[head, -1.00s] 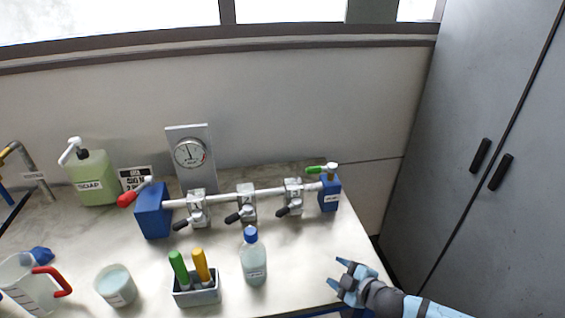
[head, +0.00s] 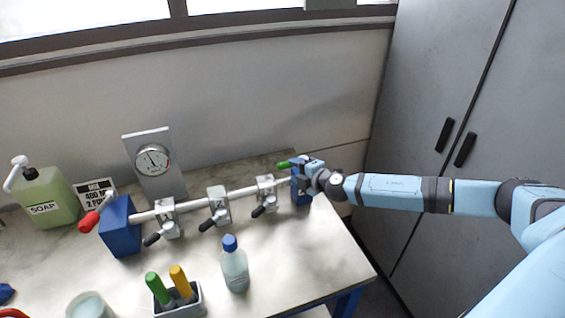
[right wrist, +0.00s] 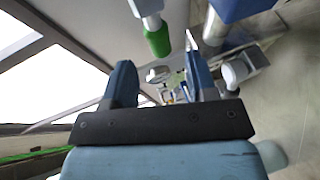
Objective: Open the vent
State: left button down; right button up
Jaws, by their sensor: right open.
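A manifold pipe (head: 190,203) runs between two blue end blocks on the bench. The left block (head: 120,228) carries a valve with a red handle (head: 90,221). The right block carries a valve with a green handle (head: 284,164), which also shows in the right wrist view (right wrist: 157,42). Which valve is the vent I cannot read. My right gripper (head: 304,163) is open at the right block, close to the green handle, and hides part of that valve. In the right wrist view its fingers (right wrist: 160,82) are apart with no handle between them. My left gripper is out of view.
Three clamps with black handles sit along the pipe, one at the middle (head: 218,205). A gauge (head: 152,160) stands behind. A blue-capped bottle (head: 235,268), a marker holder (head: 182,304) and a soap bottle (head: 46,204) stand on the bench. A grey cabinet (head: 430,90) is at right.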

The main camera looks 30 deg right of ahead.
aim_at(287, 167)
jog(key=x, duration=0.6)
jog(key=shift+w, duration=0.1)
jog(key=shift+c, duration=0.4)
grip_shut()
